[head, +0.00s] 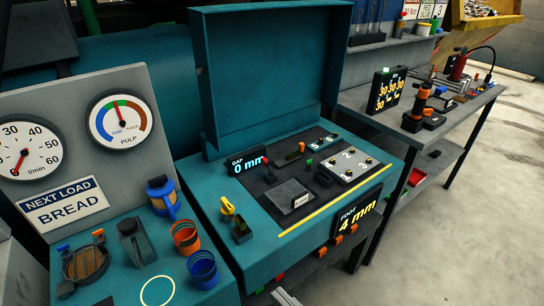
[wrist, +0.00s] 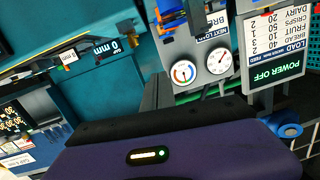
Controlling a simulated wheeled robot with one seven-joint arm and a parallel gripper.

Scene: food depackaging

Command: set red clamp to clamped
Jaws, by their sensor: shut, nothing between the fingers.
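A small red-tipped black lever (head: 266,161) stands on the dark bed of the teal machine, just right of the "0 mm" gap display (head: 247,165). It may be the red clamp; it is too small to tell whether it is clamped or released. Red pieces (head: 278,277) also show along the machine's front edge. A red upright cylinder (head: 458,67) stands on the far bench.
The machine's teal lid (head: 270,70) stands open. A grey plate (head: 348,168) and a mesh block (head: 287,197) lie on its bed. The left bench holds cups (head: 203,270) and a round sieve (head: 86,263). Open floor (head: 470,220) lies at the right. A "POWER OFF" sign (wrist: 275,77) shows in the wrist view.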

